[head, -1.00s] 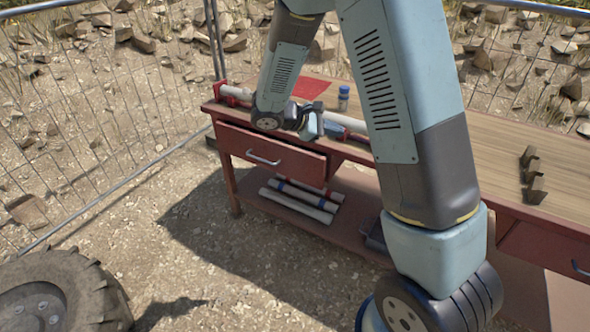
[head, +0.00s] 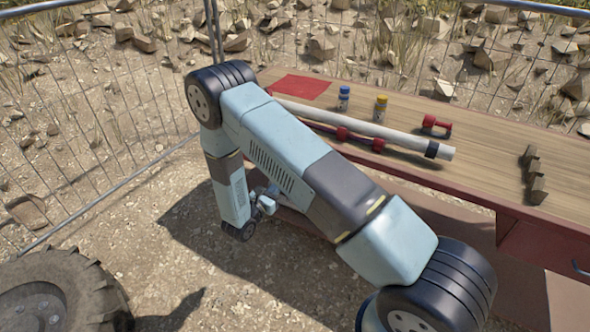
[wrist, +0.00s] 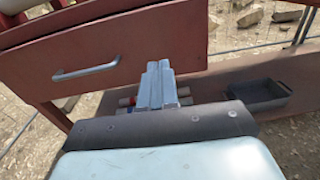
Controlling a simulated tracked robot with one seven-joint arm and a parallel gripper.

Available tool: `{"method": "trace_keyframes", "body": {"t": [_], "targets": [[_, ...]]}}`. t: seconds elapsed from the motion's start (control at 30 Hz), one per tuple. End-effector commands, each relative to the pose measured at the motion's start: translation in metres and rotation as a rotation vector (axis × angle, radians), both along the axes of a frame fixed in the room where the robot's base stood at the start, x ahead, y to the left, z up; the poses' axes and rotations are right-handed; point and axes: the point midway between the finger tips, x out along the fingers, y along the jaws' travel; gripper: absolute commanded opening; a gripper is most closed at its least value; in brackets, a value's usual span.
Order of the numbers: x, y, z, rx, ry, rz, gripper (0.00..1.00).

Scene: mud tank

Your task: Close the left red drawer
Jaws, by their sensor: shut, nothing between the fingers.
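The left red drawer (wrist: 120,55) with its pale metal handle (wrist: 87,68) fills the upper left of the wrist view. Its front appears to stand out a little from the bench, but how far is hard to tell. In the head view my arm hides this drawer. My gripper (wrist: 158,85) is shut and empty, low in front of the drawer's right part and to the right of the handle. In the head view my gripper (head: 266,204) hangs low in front of the bench's left end. I cannot tell whether the fingertips touch the drawer.
The bench top (head: 490,150) carries a long white pipe (head: 400,136), a blue jar (head: 344,98), a yellow jar (head: 380,108) and red fittings. A dark tray (wrist: 255,95) sits on the lower shelf. A wire fence stands behind and left. A wheel (head: 60,295) is at lower left.

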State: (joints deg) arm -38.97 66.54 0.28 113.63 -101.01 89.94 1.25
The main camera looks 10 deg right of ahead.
Motion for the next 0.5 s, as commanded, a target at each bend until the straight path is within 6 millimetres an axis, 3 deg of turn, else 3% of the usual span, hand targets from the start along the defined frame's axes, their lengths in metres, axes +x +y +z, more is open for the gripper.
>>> {"method": "trace_keyframes", "body": {"t": [0.1,0.27,0.5], "targets": [[-0.002,0.005,-0.011,-0.016,0.007,0.029,0.0],[0.006,-0.001,-0.014,-0.02,0.008,0.035,0.0],[0.036,-0.025,-0.013,-0.018,0.006,0.032,0.0]]}}
